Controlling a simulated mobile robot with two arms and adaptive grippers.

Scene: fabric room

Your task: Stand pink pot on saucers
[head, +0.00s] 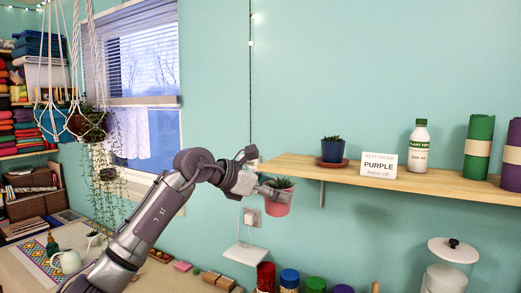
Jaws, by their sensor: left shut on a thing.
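My left gripper (265,190) is shut on the pink pot (278,208), which holds a small green succulent. The pot hangs upright in the air at the left end of the wooden shelf, a little below shelf height in the picture. A terracotta saucer (331,163) sits on the shelf with a dark blue planted pot (332,150) standing on it. I see no empty saucer. My right gripper is not in view.
The wooden shelf (430,184) also bears a white card reading PURPLE (378,165), a white plant-feed bottle (419,148), a green roll (478,142) and a purple roll (512,155). Shelf left of the saucer is bare. Jars stand below; hanging plants (92,124) are at left.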

